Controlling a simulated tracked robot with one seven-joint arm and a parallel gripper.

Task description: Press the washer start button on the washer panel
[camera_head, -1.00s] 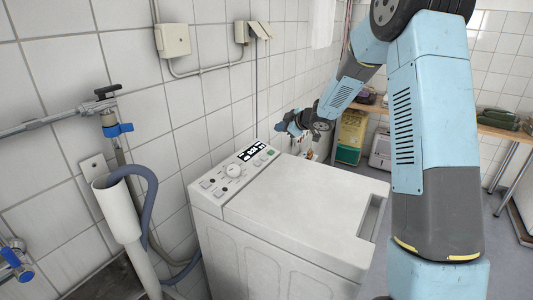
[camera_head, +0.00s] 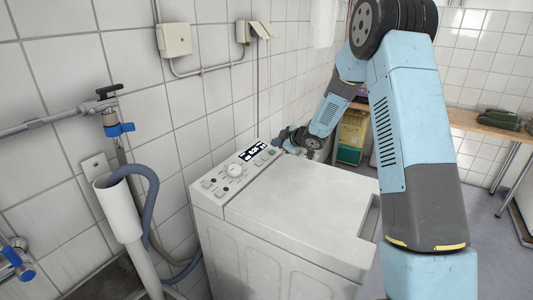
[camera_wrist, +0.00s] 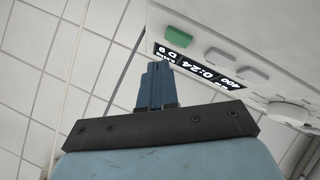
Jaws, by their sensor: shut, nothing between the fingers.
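The white top-loading washer (camera_head: 300,208) stands against the tiled wall. Its control panel (camera_head: 218,193) runs along the wall side, with a dial, several buttons and a lit display. A green button (camera_head: 272,152) sits at the panel's far end; it shows large in the wrist view (camera_wrist: 178,37). My gripper (camera_head: 277,142) is low at that far end, close to the green button. In the wrist view my gripper's fingers (camera_wrist: 157,68) are together and empty, pointing toward the panel. Their tips appear just below the green button in the picture; contact cannot be told.
A grey button (camera_wrist: 222,55) and the display (camera_wrist: 195,67) lie beside the green button. The washer lid (camera_head: 300,190) is clear. A standpipe with a grey hose (camera_head: 150,205) is at left. A wooden bench (camera_head: 470,122) stands behind at right.

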